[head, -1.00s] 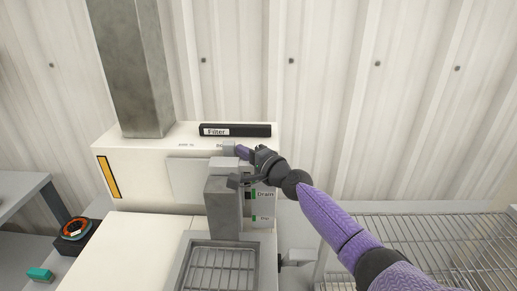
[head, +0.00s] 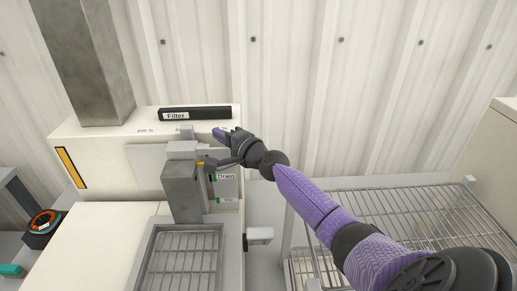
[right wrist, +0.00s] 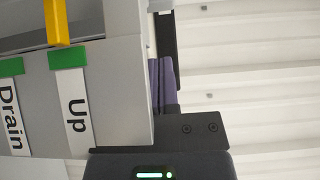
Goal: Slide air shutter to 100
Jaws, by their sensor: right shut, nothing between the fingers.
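The white machine (head: 105,190) stands at the left in the head view. A small grey tab (head: 187,131), apparently the air shutter's slider, stands on its top edge, right of small printed text too blurred to read. My right gripper (head: 220,132) has its purple fingers shut and empty. They point left, just right of the tab, with a small gap between. In the right wrist view the purple fingers (right wrist: 162,85) are together, partly hidden behind the machine's grey side panel. The shutter's scale marks cannot be read. My left gripper is not in view.
A black Filter bar (head: 195,113) lies behind the tab. A grey column (head: 183,188) and the Drain label (head: 226,177) are below my gripper. A yellow lever (right wrist: 57,22) shows in the right wrist view. A wire rack (head: 400,220) is at the right.

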